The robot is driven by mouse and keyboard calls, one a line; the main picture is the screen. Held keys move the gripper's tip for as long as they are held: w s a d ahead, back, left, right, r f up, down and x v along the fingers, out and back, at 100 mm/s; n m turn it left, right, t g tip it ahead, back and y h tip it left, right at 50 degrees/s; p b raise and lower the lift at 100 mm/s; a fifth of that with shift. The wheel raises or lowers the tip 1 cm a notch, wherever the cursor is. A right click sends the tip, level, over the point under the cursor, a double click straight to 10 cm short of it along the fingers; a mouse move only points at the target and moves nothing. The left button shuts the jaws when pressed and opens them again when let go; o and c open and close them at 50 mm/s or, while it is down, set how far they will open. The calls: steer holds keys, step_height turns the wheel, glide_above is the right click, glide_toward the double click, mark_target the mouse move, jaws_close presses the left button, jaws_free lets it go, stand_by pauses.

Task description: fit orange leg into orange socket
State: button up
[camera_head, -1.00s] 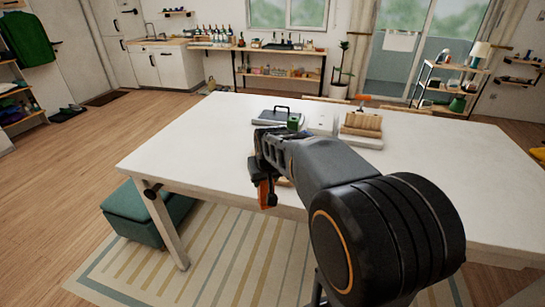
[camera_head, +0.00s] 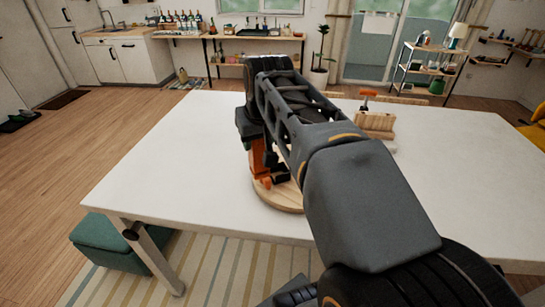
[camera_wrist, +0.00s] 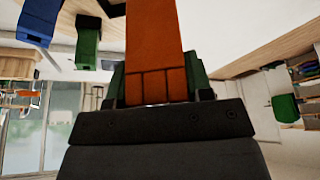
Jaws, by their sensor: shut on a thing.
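My gripper (camera_wrist: 156,88) is shut on the orange leg (camera_wrist: 154,40), which stretches away from the jaws in the wrist view. In the head view the orange leg (camera_head: 258,158) shows beside my arm, above or at the near edge of a round wooden disc (camera_head: 284,199) on the white table. A green leg (camera_wrist: 87,45) and a blue leg (camera_wrist: 38,20) show at the upper left of the wrist view, with dark ends toward wood. A black part (camera_wrist: 112,8) lies beside the orange leg's far end. I cannot tell whether this is the orange socket; the leg's tip is out of view.
The white table (camera_head: 160,165) is clear on its left and right. A wooden rack (camera_head: 376,122) with an orange-topped item (camera_head: 367,93) stands behind my arm. A teal ottoman (camera_head: 110,250) sits under the table's left end. My arm hides part of the tabletop.

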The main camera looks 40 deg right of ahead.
steer(key=w+d+f+p, duration=0.1)
steer(key=w+d+f, duration=0.5)
steer(key=d+f, duration=0.4)
step_height(320, 180, down, 2)
steer(key=shift+d+f, duration=0.1)
steer(key=shift+d, duration=0.25)
steer(key=o, duration=1.1)
steer(key=shift+c, duration=0.2)
steer(key=d+v, duration=0.1)
steer(key=v, duration=1)
steer(key=s+a+f+n, duration=0.1)
steer(key=s+a+f, duration=0.2)
steer(key=a, duration=0.4)
steer(key=s+a+f, duration=0.2)
steer(key=a+f, duration=0.2)
steer(key=a, duration=0.3)
steer(key=s+a+f+n+y, duration=0.1)
steer(key=s+a+f, duration=0.2)
steer(key=a, duration=0.4)
steer(key=shift+s+f+n+g, duration=0.3)
steer(key=shift+s+f+g, duration=0.1)
steer(key=shift+f, duration=0.3)
steer(key=shift+c, duration=0.2)
